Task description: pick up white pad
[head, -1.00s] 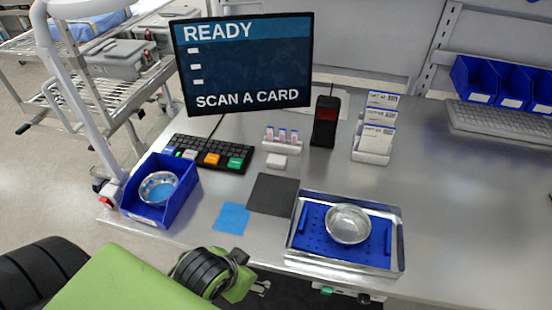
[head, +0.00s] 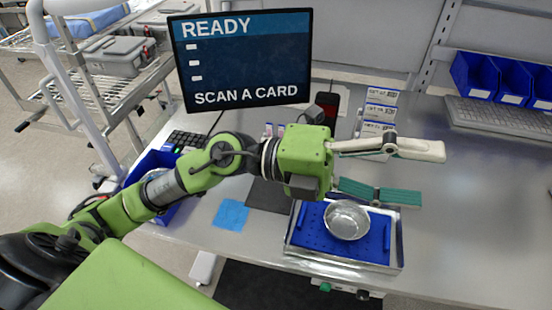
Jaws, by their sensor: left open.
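The small white pad is not visible now; my left arm covers the spot in front of the small vial rack where a small white block lay earlier. My left gripper (head: 432,172) is open and empty, stretched out to the right above the bench. Its pale finger is higher in the picture and its green finger lower, over the back edge of the steel tray (head: 340,264). My right gripper is not in view.
A steel bowl (head: 347,220) stands in the blue-lined tray. A blue square (head: 231,214) and a dark mat (head: 268,196) lie left of it. A blue bin (head: 150,164), the monitor (head: 242,60) and a card holder (head: 380,108) stand around.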

